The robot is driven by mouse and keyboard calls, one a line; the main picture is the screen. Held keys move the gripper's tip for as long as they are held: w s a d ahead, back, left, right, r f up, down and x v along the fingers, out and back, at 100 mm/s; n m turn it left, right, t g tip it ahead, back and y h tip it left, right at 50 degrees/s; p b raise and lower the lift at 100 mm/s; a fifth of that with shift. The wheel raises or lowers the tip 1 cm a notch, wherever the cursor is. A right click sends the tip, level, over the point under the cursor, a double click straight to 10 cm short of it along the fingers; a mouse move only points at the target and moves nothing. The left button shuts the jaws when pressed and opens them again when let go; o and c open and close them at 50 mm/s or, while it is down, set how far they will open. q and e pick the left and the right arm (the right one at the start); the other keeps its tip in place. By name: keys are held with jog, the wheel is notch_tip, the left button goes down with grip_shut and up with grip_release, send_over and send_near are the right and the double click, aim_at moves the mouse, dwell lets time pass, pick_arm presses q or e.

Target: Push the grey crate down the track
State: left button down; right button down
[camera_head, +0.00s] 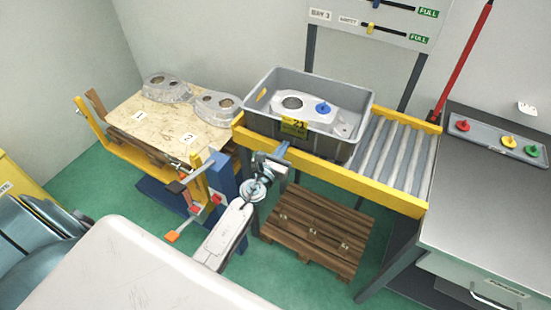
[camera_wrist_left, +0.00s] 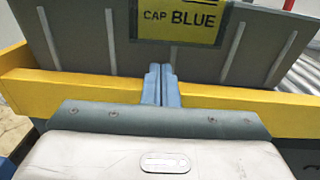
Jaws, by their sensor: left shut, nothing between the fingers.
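The grey crate (camera_head: 264,122) sits at the left end of the roller track (camera_head: 392,158). It holds a casting (camera_head: 312,109) with a blue cap (camera_head: 323,108). A yellow label (camera_head: 294,127) is on its front wall; in the left wrist view the crate wall (camera_wrist_left: 85,45) shows this label (camera_wrist_left: 180,25) reading "CAP BLUE". My left gripper (camera_head: 282,149) is shut and empty at the crate's front side. In the left wrist view its fingertips (camera_wrist_left: 160,70) reach over the yellow rail to just below the label; I cannot tell if they touch the wall. My right gripper is not in view.
Yellow side rails (camera_head: 380,188) edge the track, and its rollers right of the crate are clear. A wooden board (camera_head: 165,122) with two castings stands left. A pallet (camera_head: 318,232) lies below. A grey bench (camera_head: 490,210) with a tray of coloured caps (camera_head: 500,140) is right.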

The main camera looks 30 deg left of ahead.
aim_at(289, 139)
pick_arm(q)
jog(key=shift+w, duration=0.8)
jog(key=shift+w, duration=1.1)
